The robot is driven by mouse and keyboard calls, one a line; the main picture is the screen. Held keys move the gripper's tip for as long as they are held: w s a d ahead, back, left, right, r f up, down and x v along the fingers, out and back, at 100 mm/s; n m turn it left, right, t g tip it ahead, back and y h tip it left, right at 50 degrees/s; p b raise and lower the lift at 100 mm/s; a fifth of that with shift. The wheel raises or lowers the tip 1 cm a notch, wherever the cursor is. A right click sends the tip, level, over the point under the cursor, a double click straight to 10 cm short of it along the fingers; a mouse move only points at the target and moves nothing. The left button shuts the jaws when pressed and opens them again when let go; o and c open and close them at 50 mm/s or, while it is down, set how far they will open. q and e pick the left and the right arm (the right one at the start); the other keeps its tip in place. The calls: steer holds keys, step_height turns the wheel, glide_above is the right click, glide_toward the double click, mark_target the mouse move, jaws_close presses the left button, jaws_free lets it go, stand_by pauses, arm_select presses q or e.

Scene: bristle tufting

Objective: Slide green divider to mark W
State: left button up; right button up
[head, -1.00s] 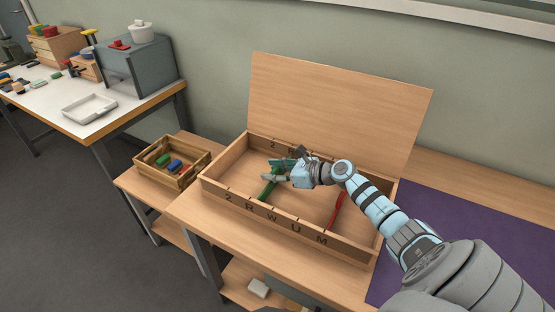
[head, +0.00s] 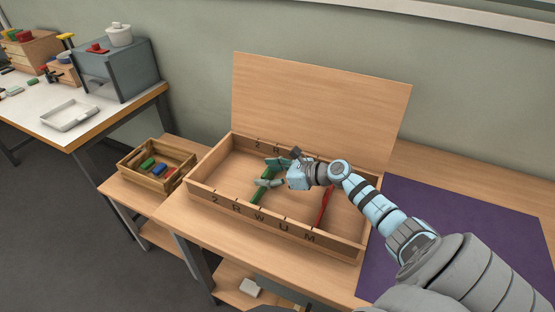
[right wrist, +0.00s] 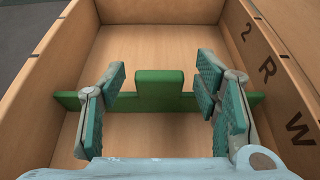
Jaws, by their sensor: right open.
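The green divider (head: 262,192) stands across the wooden box (head: 209,209). In the right wrist view the divider (right wrist: 160,90) has a raised tab in its middle. Its right end there meets the lettered wall between the letters R and W; the exact mark it lines up with is hard to tell. The letter W (head: 258,217) is on the box's front rim and shows in the wrist view (right wrist: 300,130). My right gripper (head: 271,173) is open over the divider, its fingers either side of the tab and apart from it. My left gripper is out of view.
A red divider (head: 325,206) stands farther right in the box, and the box's lid-like board (head: 320,105) rises behind. A small crate (head: 128,168) of coloured blocks is at left. A purple mat (head: 470,235) lies at right.

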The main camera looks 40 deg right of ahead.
steer(key=v, duration=1.1)
steer(key=shift+r, duration=0.15)
